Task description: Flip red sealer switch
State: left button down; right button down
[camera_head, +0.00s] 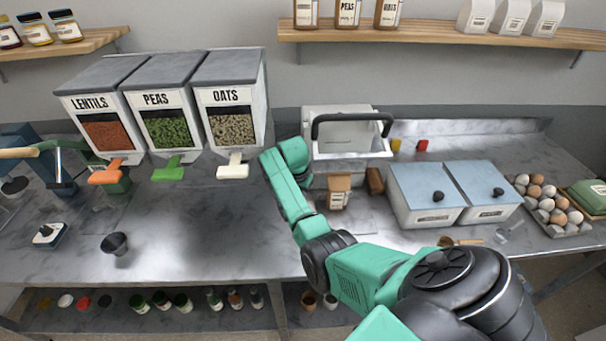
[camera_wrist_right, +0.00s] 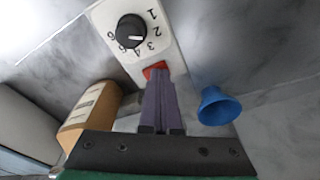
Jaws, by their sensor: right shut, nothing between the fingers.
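The sealer (camera_head: 350,144), a pale box with a black handle, stands at the back of the counter in the head view. In the right wrist view its white control panel (camera_wrist_right: 172,42) carries a black numbered dial (camera_wrist_right: 130,31) and a small red switch (camera_wrist_right: 154,69). My right gripper (camera_wrist_right: 158,76) is shut and empty, its purple fingertips at the lower edge of the red switch and partly covering it. I cannot tell whether they touch it. In the head view my right arm hides the gripper and the switch. My left gripper is not in view.
A brown kraft bag (camera_wrist_right: 90,113) stands left of my fingers and a blue funnel (camera_wrist_right: 217,106) right of them. Food dispensers (camera_head: 165,105) stand left of the sealer. Blue-lidded bins (camera_head: 425,187) and eggs (camera_head: 550,200) are right.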

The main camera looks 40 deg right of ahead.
notch_tip(320, 180, up, 2)
jog(key=shift+w+d+r+p, duration=0.1)
jog(key=shift+p, duration=0.75)
jog(key=shift+r, duration=2.2)
